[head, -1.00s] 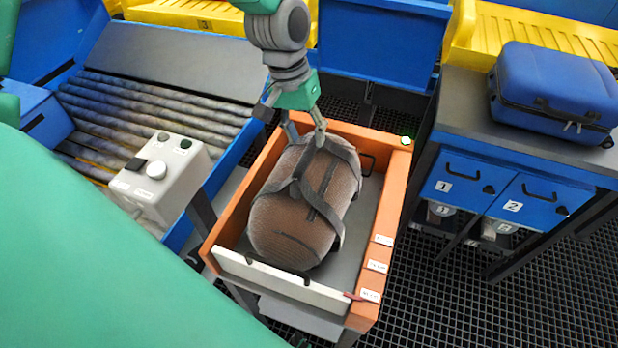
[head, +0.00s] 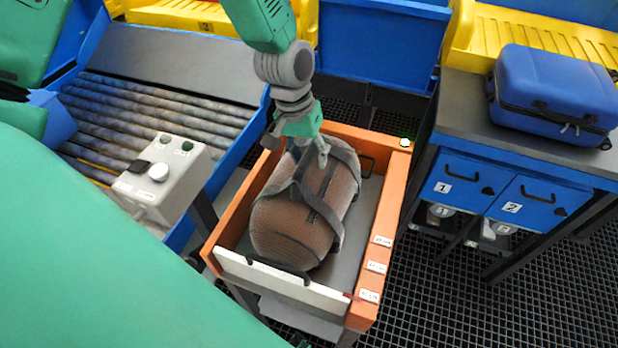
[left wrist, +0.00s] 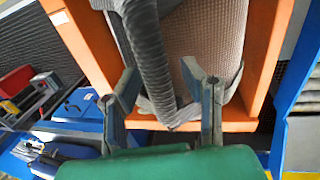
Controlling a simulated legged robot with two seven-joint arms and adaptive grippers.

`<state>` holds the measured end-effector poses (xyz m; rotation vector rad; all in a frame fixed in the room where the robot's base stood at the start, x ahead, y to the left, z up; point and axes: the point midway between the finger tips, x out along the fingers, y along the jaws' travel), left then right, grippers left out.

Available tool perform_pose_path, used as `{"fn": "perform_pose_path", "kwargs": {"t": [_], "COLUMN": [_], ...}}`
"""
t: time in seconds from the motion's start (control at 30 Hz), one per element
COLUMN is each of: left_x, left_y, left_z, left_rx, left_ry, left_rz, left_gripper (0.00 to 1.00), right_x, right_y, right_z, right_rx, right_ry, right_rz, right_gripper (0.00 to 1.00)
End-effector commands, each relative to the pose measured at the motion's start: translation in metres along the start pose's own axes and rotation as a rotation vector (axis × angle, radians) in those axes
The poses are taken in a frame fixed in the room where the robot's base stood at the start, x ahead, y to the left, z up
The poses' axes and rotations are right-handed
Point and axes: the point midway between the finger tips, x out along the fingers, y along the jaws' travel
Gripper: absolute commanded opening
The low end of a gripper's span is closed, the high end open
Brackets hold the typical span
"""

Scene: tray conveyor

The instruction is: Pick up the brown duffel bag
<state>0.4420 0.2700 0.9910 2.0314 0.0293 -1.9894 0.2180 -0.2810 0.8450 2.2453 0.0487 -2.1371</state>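The brown duffel bag (head: 290,232) lies in the orange-walled tray (head: 394,205), with dark grey straps running over its top. It also shows in the left wrist view (left wrist: 212,42). My left gripper (head: 299,154) is down at the bag's far end, over the straps. In the left wrist view, its two fingers (left wrist: 163,82) stand apart, with a dark strap (left wrist: 150,55) running between them. Whether the fingers touch the strap or bag cannot be told. My right gripper is not in view.
A roller conveyor (head: 150,110) and a grey control box (head: 165,175) with buttons stand left of the tray. A blue suitcase (head: 555,90) rests on a counter at right, above numbered blue drawers. A blue panel (head: 380,45) stands behind the tray.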

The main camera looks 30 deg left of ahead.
Motion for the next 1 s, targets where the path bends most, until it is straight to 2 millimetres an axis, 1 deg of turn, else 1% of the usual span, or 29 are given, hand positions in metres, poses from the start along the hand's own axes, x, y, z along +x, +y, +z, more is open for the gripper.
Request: {"fn": "perform_pose_path", "kwargs": {"t": [0.4, 0.43, 0.47, 0.5, 0.53, 0.9, 1.0], "left_x": [0.0024, 0.0024, 0.0024, 0.0024, 0.0024, 0.0008, -0.0026], "left_y": [-0.0008, -0.0008, -0.0008, -0.0008, -0.0008, -0.0001, 0.0007], "left_z": [0.0002, 0.0002, 0.0001, 0.0001, 0.0001, -0.001, -0.0014], "left_rx": [0.0, 0.0, 0.0, 0.0, 0.0, 0.0, 0.001], "left_ry": [0.0, 0.0, 0.0, 0.0, 0.0, 0.004, 0.006], "left_rz": [0.0, 0.0, 0.0, 0.0, 0.0, 0.001, 0.002], "left_gripper": [0.37, 0.3, 0.19, 0.05, 0.0, 0.0, 0.0], "right_x": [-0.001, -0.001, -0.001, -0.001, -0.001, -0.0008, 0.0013], "right_y": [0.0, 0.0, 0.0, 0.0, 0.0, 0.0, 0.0], "right_z": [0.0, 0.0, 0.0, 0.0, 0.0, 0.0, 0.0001], "right_rx": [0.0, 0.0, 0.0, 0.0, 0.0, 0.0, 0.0], "right_ry": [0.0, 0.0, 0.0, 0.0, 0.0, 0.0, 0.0], "right_rz": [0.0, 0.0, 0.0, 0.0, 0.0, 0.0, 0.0], "right_gripper": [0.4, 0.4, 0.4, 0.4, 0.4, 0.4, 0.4]}}
